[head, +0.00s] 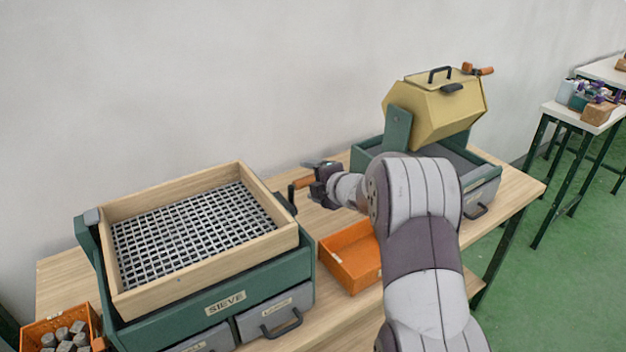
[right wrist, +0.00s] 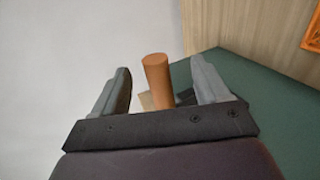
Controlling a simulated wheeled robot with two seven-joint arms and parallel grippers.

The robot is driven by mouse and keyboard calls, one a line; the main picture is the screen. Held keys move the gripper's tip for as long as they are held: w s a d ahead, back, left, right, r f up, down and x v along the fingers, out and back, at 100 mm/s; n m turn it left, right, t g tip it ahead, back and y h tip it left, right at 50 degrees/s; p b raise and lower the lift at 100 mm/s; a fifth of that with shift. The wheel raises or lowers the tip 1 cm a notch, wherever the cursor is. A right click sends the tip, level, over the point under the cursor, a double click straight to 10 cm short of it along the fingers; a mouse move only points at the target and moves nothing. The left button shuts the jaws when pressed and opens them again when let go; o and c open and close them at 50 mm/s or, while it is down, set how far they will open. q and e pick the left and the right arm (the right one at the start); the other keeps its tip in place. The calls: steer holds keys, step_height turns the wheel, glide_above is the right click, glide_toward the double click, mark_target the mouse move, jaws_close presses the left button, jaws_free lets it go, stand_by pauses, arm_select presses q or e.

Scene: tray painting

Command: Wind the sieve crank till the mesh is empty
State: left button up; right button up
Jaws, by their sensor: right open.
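The green sieve (head: 187,308) stands on the wooden table at the left. Its wooden frame (head: 278,240) surrounds a grey mesh (head: 195,235), on which I can make out no loose pieces. The crank's orange handle (head: 303,182) sticks out at the right side of the sieve. My right gripper (head: 314,178) is at this handle. In the right wrist view, the handle (right wrist: 158,80) stands between the two open fingers of my right gripper (right wrist: 160,88), with gaps on both sides. My left gripper is out of view.
An orange bin with grey pieces (head: 60,325) is at the lower left. An empty-looking orange tray (head: 352,262) lies right of the sieve. A yellow drum (head: 425,112) with its own crank stands at the back right. Drawers (head: 272,312) front the sieve.

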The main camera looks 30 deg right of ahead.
steer(key=p+v, duration=0.1)
steer(key=v, duration=0.6)
steer(key=shift+s+r+p, duration=0.2)
steer(key=shift+s+p, duration=0.15)
steer(key=shift+p, duration=0.05)
